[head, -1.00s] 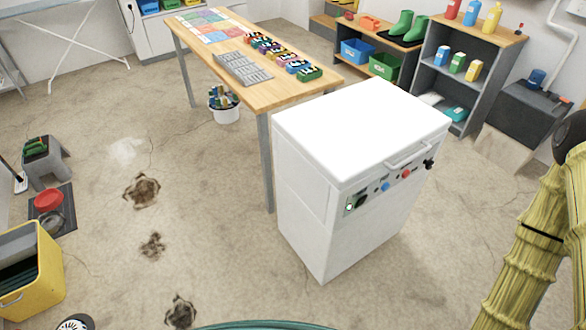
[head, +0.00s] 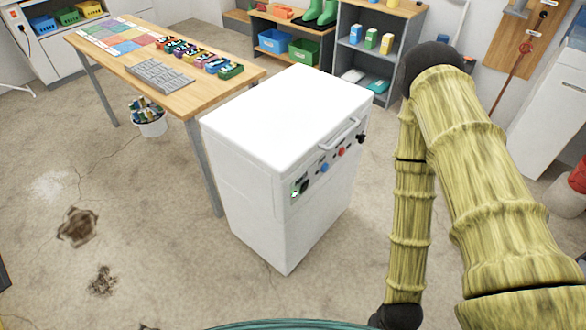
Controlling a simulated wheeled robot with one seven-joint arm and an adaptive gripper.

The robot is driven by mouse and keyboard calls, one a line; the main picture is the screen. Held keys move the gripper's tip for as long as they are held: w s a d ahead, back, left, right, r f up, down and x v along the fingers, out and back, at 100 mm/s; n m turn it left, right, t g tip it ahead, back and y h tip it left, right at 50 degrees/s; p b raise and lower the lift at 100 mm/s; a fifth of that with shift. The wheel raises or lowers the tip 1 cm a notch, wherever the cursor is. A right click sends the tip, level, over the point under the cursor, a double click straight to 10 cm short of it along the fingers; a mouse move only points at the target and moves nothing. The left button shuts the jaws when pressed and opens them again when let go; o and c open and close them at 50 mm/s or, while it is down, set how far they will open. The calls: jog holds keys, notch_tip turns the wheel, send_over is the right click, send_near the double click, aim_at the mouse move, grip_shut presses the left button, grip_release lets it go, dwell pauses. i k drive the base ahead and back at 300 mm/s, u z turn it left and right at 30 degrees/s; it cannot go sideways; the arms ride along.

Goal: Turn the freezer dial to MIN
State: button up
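The white chest freezer (head: 285,125) stands upright on the floor near the middle of the head view, lid closed. Its front control strip faces right and toward me. On the strip are a small green-lit piece (head: 294,194), a black round control (head: 304,186), a blue button (head: 323,168), a red button (head: 341,152) and a black knob (head: 361,139) at the far end. Which black control is the freezer dial, and any MIN marking, is too small to tell. My yellow arm hangs to the right of the freezer, apart from it in the picture. My gripper is out of view below.
A wooden table (head: 185,98) with colored pieces and a grey tray (head: 159,77) stands left of the freezer. A white bucket (head: 149,122) is under it. Grey shelves (head: 374,62) stand behind. A white cabinet (head: 545,125) is at far right. Floor in front of the freezer is clear.

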aim_at(361, 138)
jog(key=u, duration=0.05)
jog(key=k, duration=1.1)
jog(key=z, duration=0.95)
jog(key=i, duration=1.75)
jog(key=u, duration=1)
jog(key=i, duration=0.3)
jog(key=u, duration=0.3)
